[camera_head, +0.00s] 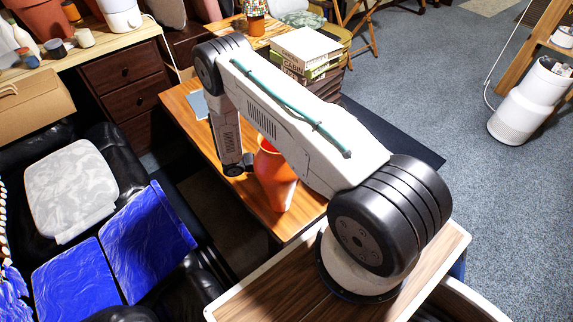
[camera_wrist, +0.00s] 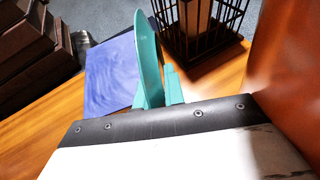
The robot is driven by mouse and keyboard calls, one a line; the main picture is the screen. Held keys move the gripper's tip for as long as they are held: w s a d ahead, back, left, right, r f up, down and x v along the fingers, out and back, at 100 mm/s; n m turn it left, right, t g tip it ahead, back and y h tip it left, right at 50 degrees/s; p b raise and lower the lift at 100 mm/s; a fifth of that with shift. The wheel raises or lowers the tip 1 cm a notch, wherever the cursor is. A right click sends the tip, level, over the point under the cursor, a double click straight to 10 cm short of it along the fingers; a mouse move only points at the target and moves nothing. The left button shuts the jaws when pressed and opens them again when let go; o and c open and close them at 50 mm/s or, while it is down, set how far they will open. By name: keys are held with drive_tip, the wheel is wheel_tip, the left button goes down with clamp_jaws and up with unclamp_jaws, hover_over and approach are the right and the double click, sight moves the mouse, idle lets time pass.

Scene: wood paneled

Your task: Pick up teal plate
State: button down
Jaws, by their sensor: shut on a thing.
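The teal plate (camera_wrist: 150,62) shows in the wrist view as a narrow, tilted teal shape standing up from my gripper (camera_wrist: 160,92). My gripper is shut on it. The grip point is partly hidden by the dark, screwed edge of my gripper body. In the head view my gripper (camera_head: 238,166) is low over the wooden table, and I cannot make out the plate there. The teal strip along my arm is part of me.
An orange vase (camera_head: 275,178) stands close to my gripper; it fills the right of the wrist view (camera_wrist: 290,75). A black cage lantern (camera_wrist: 200,30) and a blue flat item (camera_wrist: 110,75) are beyond the plate.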

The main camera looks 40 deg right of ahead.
drive_tip(key=w+a, duration=0.3)
drive_tip(key=a, duration=0.7)
drive_tip(key=w+a, duration=0.4)
drive_tip(key=a, duration=0.6)
drive_tip(key=w+a, duration=0.4)
drive_tip(key=a, duration=0.6)
drive_tip(key=shift+w+r, duration=0.1)
drive_tip(key=c, duration=2.1)
unclamp_jaws()
clamp_jaws()
